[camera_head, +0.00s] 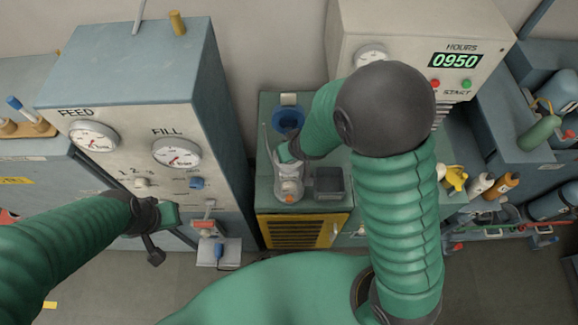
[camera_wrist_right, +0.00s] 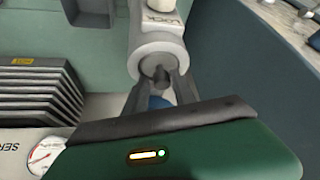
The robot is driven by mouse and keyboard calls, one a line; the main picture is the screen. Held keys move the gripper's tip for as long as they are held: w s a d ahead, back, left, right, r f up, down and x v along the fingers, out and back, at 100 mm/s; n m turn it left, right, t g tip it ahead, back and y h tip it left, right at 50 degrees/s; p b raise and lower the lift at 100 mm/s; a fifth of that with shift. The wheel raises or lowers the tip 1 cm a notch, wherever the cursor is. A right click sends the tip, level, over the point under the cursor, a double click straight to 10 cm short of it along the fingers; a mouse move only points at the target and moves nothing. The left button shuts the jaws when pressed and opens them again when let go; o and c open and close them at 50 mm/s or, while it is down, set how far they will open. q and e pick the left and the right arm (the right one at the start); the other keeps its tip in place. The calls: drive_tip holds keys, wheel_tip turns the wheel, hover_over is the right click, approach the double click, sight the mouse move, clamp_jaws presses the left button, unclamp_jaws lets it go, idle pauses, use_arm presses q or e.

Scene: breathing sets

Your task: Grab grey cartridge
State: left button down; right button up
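A light grey cylindrical piece (camera_head: 289,188) with an orange mark stands on the green bench top; it looks like the grey cartridge, though I cannot be sure. It also shows in the right wrist view (camera_wrist_right: 157,50), with lettering on its side and a dark knob at its near end. My right gripper (camera_head: 285,152) is at this piece, its fingers apart on either side of the knob in the wrist view (camera_wrist_right: 160,88). I cannot tell whether they touch it. My left gripper (camera_head: 158,232) is in front of the gauge cabinet, away from the bench; its finger opening is unclear.
A blue funnel-like cup (camera_head: 288,118) stands behind the grey piece, and a dark open box (camera_head: 329,183) stands right of it. The gauge cabinet (camera_head: 125,70) rises at left. A machine with a timer (camera_head: 455,61) stands behind right. Small bottles (camera_head: 480,184) are at far right.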

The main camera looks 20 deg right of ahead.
drive_tip(key=shift+a, duration=0.2)
clamp_jaws()
idle(0.9)
